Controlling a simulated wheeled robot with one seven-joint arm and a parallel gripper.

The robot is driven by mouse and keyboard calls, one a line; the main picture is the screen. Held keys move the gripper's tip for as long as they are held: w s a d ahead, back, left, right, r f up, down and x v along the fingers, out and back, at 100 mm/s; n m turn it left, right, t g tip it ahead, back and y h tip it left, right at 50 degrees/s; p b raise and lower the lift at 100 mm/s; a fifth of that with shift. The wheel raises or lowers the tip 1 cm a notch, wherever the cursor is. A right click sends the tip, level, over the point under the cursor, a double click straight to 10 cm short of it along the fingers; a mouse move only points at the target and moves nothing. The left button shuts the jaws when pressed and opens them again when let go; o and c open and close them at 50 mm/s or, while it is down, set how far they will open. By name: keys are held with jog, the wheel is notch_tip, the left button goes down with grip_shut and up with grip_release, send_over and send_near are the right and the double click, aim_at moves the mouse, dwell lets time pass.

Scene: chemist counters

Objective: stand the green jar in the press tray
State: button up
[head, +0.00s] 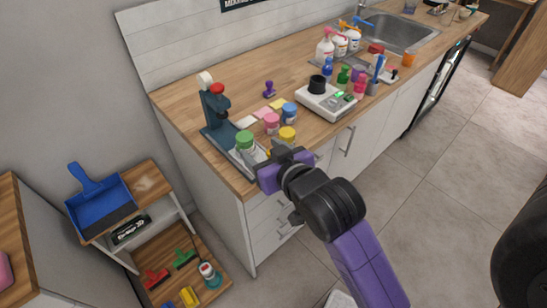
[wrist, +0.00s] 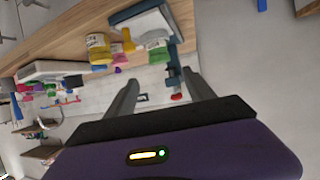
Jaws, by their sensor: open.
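The green-lidded jar (head: 244,141) stands upright at the dark teal press (head: 214,105), and looks to be on the pale press tray (head: 250,171). Its exact seat on the tray is hard to tell. In the wrist view, which is roughly upside down, the green jar (wrist: 157,43) shows against the press tray (wrist: 143,22), with the press column beside it. My gripper (head: 277,150) is at the counter's front edge, right of the jar and apart from it. In the wrist view my gripper (wrist: 162,88) has its fingers spread with nothing between them.
A yellow jar (head: 287,135), a pink jar (head: 271,123) and a blue jar (head: 289,112) stand close to the right of the tray. Colored cards lie behind them. A white device (head: 325,102) with a black knob stands further right. Spray bottles and a sink are beyond.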

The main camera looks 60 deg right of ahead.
jog(key=s+a+f+n+t+y, duration=0.2)
jog(key=s+a+f+n+y, duration=0.3)
jog(key=s+a, duration=0.9)
jog(key=s+a+r+t+y, duration=0.1)
jog(key=s+a, duration=0.2)
jog(key=s, duration=0.5)
jog(key=shift+a+n+y, duration=0.15)
jog(key=shift+n+y, duration=0.15)
jog(key=shift+n, duration=0.1)
